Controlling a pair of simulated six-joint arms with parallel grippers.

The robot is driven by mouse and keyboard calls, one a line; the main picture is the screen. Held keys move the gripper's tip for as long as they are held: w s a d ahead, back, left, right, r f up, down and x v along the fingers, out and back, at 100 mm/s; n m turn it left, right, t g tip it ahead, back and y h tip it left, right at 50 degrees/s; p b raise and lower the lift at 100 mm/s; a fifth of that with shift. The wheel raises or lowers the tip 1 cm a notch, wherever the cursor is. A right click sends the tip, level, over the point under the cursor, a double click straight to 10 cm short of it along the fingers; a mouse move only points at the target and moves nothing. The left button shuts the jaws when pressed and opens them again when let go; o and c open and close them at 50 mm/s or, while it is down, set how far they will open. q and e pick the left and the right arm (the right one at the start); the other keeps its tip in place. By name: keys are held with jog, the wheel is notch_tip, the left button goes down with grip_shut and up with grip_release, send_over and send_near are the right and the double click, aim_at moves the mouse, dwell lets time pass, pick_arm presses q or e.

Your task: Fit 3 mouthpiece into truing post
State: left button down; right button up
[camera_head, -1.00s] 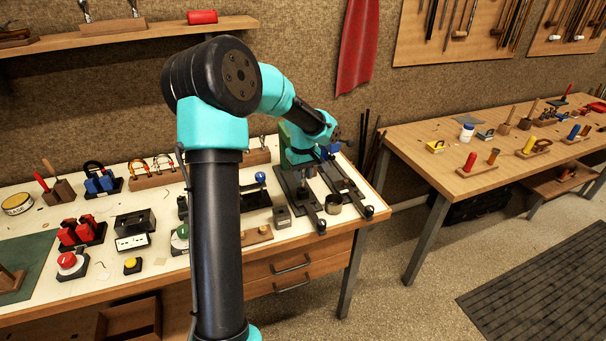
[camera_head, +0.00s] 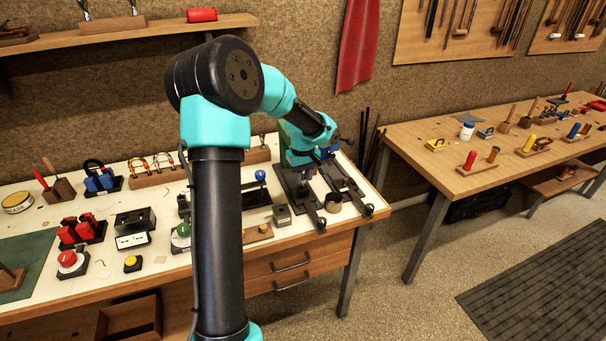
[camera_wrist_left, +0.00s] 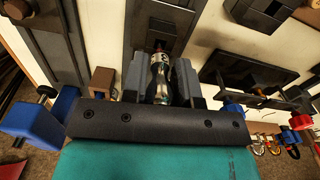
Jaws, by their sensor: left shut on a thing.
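My left gripper (camera_wrist_left: 159,62) is shut on a small silvery mouthpiece (camera_wrist_left: 158,82), held between its two grey fingers in the left wrist view. Just beyond the fingertips is a dark fixture with a raised block (camera_wrist_left: 166,27), which looks like the truing post. I cannot tell whether the mouthpiece touches it. In the head view my left arm reaches to the right end of the white bench, and its wrist hides most of the gripper and the mouthpiece. My right gripper is not in view.
The white bench (camera_head: 100,262) holds red clamps (camera_head: 80,232), a red button (camera_head: 68,260) and long dark rails (camera_head: 300,195) near my gripper. A wooden table (camera_head: 480,135) stands to the right.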

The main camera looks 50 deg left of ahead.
pick_arm(q)
jog(key=shift+f, duration=1.15)
jog(key=c, duration=0.8)
grip_release()
notch_tip(320, 180, up, 17)
jog(key=shift+r, duration=0.2)
dwell(0.6)
